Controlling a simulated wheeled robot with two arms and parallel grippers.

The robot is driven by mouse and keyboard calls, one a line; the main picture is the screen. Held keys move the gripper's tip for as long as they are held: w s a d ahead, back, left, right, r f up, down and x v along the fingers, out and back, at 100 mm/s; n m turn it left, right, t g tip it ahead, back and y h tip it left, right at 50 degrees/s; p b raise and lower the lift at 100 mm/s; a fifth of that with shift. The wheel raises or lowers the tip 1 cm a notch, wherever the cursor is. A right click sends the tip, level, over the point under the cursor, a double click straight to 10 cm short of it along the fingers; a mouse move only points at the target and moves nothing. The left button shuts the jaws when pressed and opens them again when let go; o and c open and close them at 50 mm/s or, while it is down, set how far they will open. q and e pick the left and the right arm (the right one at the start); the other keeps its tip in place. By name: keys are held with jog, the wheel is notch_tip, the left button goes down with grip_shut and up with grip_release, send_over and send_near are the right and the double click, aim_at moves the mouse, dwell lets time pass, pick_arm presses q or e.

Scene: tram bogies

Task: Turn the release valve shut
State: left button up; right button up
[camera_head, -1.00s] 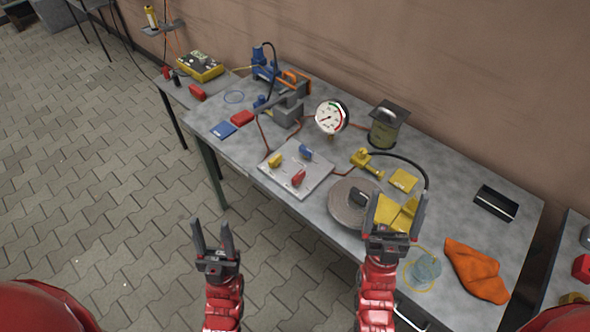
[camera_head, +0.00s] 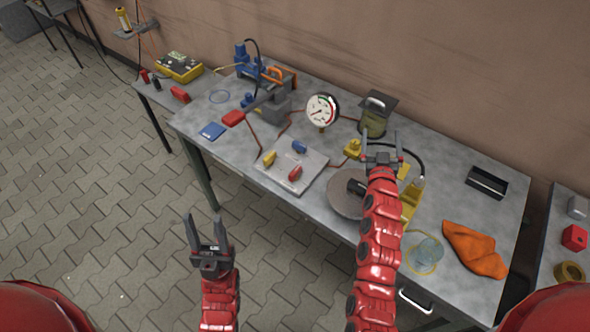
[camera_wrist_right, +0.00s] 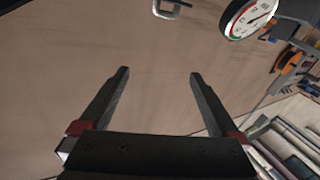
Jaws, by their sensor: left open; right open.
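A pale plate (camera_head: 314,165) on the workbench carries a yellow handle (camera_head: 269,158), a blue handle (camera_head: 299,147) and a red handle (camera_head: 295,173); I cannot tell which is the release valve. A round white gauge (camera_head: 322,110) stands behind the plate and also shows at the top right of the right wrist view (camera_wrist_right: 248,15). My right gripper (camera_head: 381,146) is open and empty above the bench, right of the plate and gauge; its spread fingers show in the right wrist view (camera_wrist_right: 159,76). My left gripper (camera_head: 204,224) is open and empty over the floor before the bench.
A blue pump (camera_head: 249,66) stands at the back left. A lidded canister (camera_head: 374,120) is behind my right gripper. A yellow fitting (camera_head: 352,147), a round grey disc (camera_head: 343,203), a black tray (camera_head: 486,182) and an orange cloth (camera_head: 475,249) lie on the bench.

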jog(key=w+a+f+n+g+y, duration=0.2)
jog(key=a+f+g+y, duration=0.1)
jog(key=n+g+y, duration=0.7)
jog(key=n+g, duration=0.2)
jog(key=g, duration=0.1)
send_near(295, 171)
jog(key=v, duration=0.7)
jog(key=p+x, duration=0.1)
jog(key=x, duration=1.3)
jog(key=shift+w+a+f, duration=0.2)
jog(key=shift+f, duration=0.05)
jog(key=shift+x, duration=1.15)
jog(key=shift+p, duration=0.3)
jog(key=c, duration=1.4)
